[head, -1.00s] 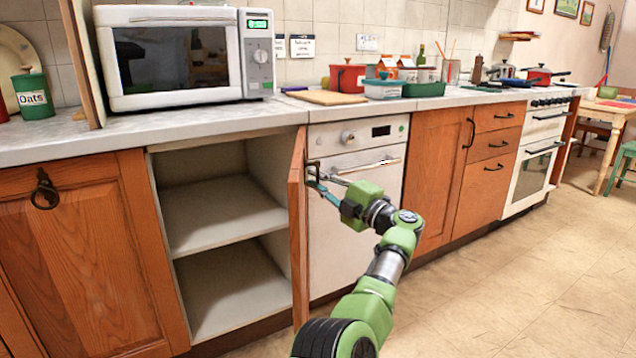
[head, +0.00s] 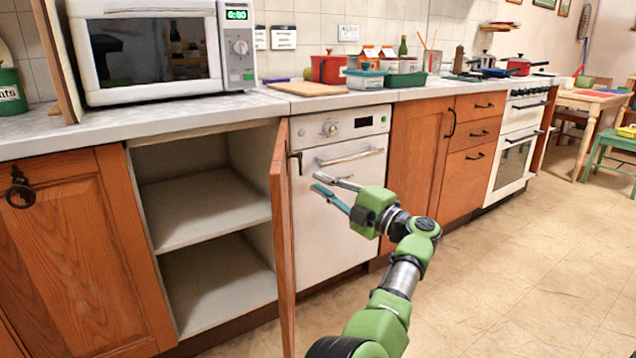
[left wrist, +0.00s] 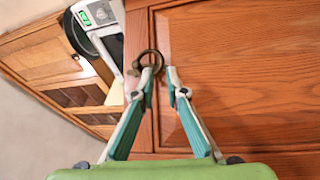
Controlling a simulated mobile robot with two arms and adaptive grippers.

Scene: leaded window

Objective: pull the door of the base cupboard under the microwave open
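The wooden cupboard door (head: 283,245) under the microwave (head: 155,45) stands wide open, seen nearly edge-on in the head view. The cupboard (head: 195,190) shows bare shelves inside. The door's dark handle (head: 297,160) is on its outer face near the top; in the left wrist view the ring-shaped handle (left wrist: 150,60) appears just beyond the fingertips. My left gripper (head: 330,190) is open, its fingers spread, empty, and a little to the right of the handle. It also shows in the left wrist view (left wrist: 160,78). My right gripper is in neither view.
A white dishwasher (head: 345,220) stands right behind the open door and the left gripper. A closed cupboard door (head: 80,250) is at the left. The floor (head: 530,270) at the right is clear.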

